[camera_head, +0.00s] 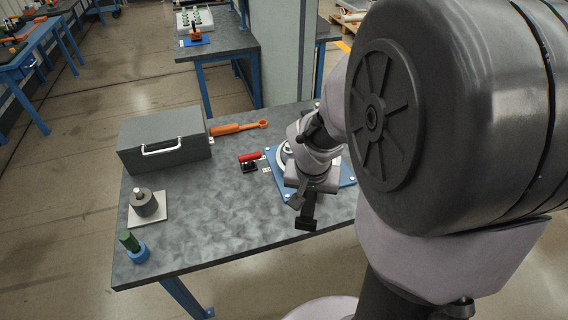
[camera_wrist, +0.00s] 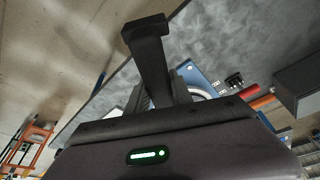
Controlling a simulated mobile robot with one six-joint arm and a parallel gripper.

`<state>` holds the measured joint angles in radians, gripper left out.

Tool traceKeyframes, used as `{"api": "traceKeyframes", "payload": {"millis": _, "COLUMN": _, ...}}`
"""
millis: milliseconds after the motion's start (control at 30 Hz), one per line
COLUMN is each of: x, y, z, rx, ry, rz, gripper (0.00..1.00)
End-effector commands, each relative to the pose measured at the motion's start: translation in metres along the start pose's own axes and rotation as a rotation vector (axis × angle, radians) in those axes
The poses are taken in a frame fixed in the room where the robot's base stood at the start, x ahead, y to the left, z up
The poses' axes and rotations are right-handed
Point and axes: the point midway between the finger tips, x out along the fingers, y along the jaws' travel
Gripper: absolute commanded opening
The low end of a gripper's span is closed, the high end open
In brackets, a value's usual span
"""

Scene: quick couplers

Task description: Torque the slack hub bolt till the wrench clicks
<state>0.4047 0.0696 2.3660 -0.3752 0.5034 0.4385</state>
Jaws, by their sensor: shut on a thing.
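My gripper (camera_head: 304,192) is over the near edge of the blue hub plate (camera_head: 348,180) on the grey bench. It is shut on a dark bar-like tool (camera_head: 306,217) with a wider block end; the wrist view also shows the tool (camera_wrist: 151,50) jutting out between the grey fingers. I cannot tell for sure that it is the torque wrench. The plate has pale bolts at its corners and a pale round hub (camera_head: 284,154), partly hidden by my arm. The slack bolt cannot be picked out. An orange ring-ended wrench (camera_head: 238,128) lies at the back of the bench.
A red-handled clamp (camera_head: 250,158) stands left of the plate. A grey case (camera_head: 165,140) is at the back left. A grey cylinder (camera_head: 144,203) on a pale plate and a green-and-blue coupler (camera_head: 135,249) stand at the left. The bench's front middle (camera_head: 220,225) is clear.

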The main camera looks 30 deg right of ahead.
Motion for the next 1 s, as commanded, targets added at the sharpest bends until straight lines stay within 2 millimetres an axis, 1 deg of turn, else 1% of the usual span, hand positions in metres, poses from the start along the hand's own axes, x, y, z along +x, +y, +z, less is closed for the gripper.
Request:
{"api": "traceKeyframes", "payload": {"millis": 167, "x": 0.002, "y": -0.001, "z": 0.001, "rx": -0.001, "ry": 0.006, "rz": -0.001, "gripper": 0.0}}
{"api": "traceKeyframes", "payload": {"millis": 633, "x": 0.043, "y": -0.001, "z": 0.014, "rx": -0.001, "ry": 0.005, "rz": -0.001, "gripper": 0.0}}
{"api": "traceKeyframes", "payload": {"millis": 733, "x": 0.039, "y": -0.001, "z": 0.013, "rx": -0.001, "ry": 0.005, "rz": -0.001, "gripper": 0.0}}
{"api": "traceKeyframes", "payload": {"millis": 1000, "x": 0.038, "y": -0.001, "z": 0.013, "rx": -0.001, "ry": 0.005, "rz": -0.001, "gripper": 0.0}}
